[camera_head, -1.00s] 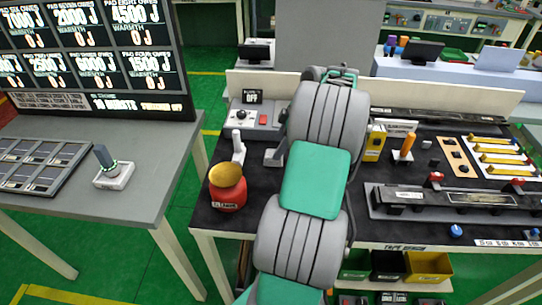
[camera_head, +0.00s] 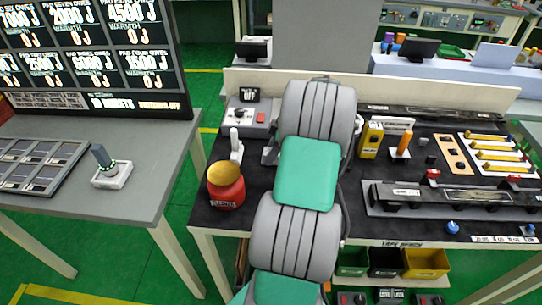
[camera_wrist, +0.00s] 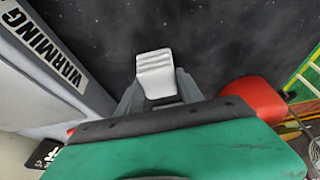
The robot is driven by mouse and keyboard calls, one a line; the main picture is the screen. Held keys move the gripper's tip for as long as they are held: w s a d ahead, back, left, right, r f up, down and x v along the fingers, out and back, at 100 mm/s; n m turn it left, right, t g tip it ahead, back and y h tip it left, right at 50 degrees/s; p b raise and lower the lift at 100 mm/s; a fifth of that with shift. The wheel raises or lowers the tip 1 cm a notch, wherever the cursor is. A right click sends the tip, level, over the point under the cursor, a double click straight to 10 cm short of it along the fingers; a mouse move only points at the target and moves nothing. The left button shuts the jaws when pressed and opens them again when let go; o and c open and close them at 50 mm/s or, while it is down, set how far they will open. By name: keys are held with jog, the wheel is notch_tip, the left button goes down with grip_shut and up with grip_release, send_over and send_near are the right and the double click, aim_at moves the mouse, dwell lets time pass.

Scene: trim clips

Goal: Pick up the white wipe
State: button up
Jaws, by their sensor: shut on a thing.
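In the wrist view the white wipe (camera_wrist: 155,74) shows as a small pale ribbed piece between my grey fingers. My gripper (camera_wrist: 156,90) is shut on it, above the dark bench top.
A grey unit marked WARMING (camera_wrist: 58,60) stands close on the left in the wrist view. A red pot with a yellow top (camera_head: 226,184) stands near the bench's left front; its red side (camera_wrist: 256,97) is right of my gripper. A dark rail fixture (camera_head: 450,197) lies on the right.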

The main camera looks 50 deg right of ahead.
jog(key=c, duration=0.5)
jog(key=shift+r, duration=0.1)
